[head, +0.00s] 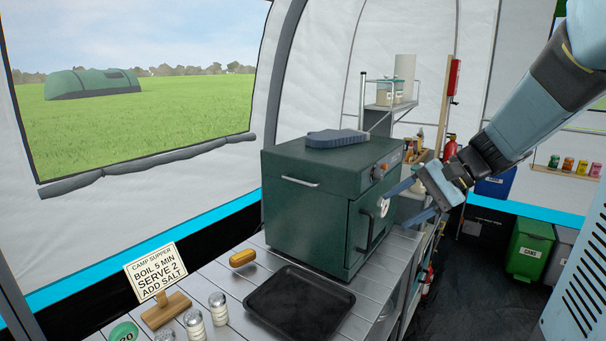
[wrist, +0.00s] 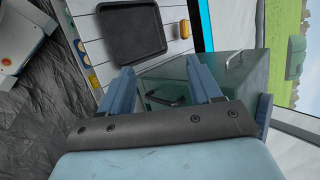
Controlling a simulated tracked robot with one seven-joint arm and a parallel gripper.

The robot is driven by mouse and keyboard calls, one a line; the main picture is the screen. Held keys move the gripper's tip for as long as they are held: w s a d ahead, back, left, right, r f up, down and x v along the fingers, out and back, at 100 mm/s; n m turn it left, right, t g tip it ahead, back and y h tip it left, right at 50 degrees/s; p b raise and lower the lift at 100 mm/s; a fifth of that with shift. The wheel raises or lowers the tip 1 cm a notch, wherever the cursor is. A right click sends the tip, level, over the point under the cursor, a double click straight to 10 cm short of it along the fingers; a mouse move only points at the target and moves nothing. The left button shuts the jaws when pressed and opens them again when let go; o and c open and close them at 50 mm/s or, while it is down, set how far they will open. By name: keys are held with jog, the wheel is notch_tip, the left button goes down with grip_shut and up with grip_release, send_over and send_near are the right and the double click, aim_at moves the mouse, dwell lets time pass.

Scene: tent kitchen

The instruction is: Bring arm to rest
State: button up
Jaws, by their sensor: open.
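My gripper (head: 412,204) is open and empty in the head view. It is at the right of the dark green oven box (head: 310,211), in front of its door side. In the wrist view my gripper (wrist: 166,84) shows two blue fingers spread apart, with the oven (wrist: 207,75) and its dark door handle beyond them. The oven door looks shut. I cannot tell whether a finger touches the oven. My arm comes in from the upper right of the head view.
A black tray (head: 299,303) lies on the slatted counter (head: 216,278) beside a yellow object (head: 242,258), a recipe sign (head: 155,272) and several shakers. A grey-blue item (head: 337,138) lies on the oven. A shelf rack (head: 394,107) stands behind. Green bin (head: 530,249) and open floor are right.

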jog(key=s+d+r+n+t+h, duration=0.2)
jog(key=s+n+h, duration=0.4)
jog(key=s, duration=0.9)
jog(key=t+h, duration=0.1)
jog(key=h, duration=0.2)
jog(key=shift+d+r+n+h, duration=0.15)
jog(key=shift+r+n+h, duration=0.1)
jog(key=shift+n+h, duration=0.05)
dwell(0.7)
